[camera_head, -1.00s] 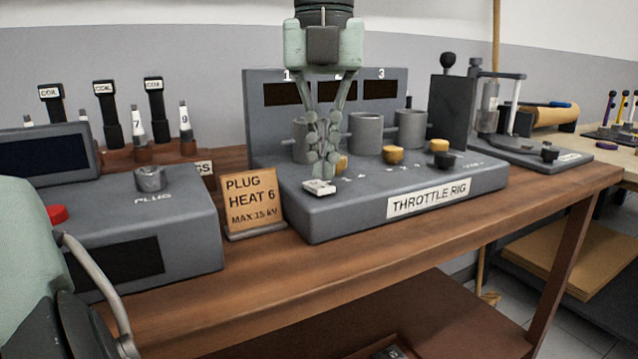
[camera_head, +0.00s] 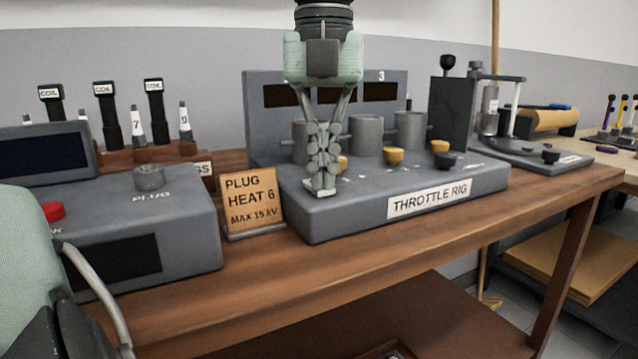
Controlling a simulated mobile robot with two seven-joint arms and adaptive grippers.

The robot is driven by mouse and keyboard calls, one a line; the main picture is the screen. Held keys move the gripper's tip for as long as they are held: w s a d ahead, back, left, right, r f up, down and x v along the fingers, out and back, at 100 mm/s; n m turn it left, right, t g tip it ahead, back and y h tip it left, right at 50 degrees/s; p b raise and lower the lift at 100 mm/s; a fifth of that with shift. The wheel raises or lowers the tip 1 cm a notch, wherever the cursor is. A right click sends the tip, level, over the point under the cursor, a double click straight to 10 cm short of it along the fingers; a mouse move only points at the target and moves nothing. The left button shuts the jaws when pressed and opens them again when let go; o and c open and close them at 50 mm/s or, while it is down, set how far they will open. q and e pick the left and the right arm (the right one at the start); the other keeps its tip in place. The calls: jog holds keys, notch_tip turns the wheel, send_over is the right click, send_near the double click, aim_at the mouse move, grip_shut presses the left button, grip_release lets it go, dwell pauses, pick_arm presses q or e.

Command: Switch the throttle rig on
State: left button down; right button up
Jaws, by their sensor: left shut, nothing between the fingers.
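The throttle rig (camera_head: 350,216) is a grey console with a name label on its front and a back panel holding three dark displays (camera_head: 385,91). A small white switch (camera_head: 308,184) sits at the left front of its top, partly hidden by my fingers. My left gripper (camera_head: 321,187) points straight down with its fingers together and empty. Its fingertips are at the switch and overlap it in the picture; I cannot tell whether they press on it. My right gripper is not in view.
An orange sign (camera_head: 252,199) and a grey plug tester (camera_head: 190,222) are to the left. A lever device (camera_head: 545,150) stands to the right.

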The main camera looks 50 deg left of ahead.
pick_arm(q)
notch_tip(320, 180, up, 7)
jog(key=p, duration=0.6)
dwell(0.3)
jog(key=shift+f, duration=0.1)
dwell(0.4)
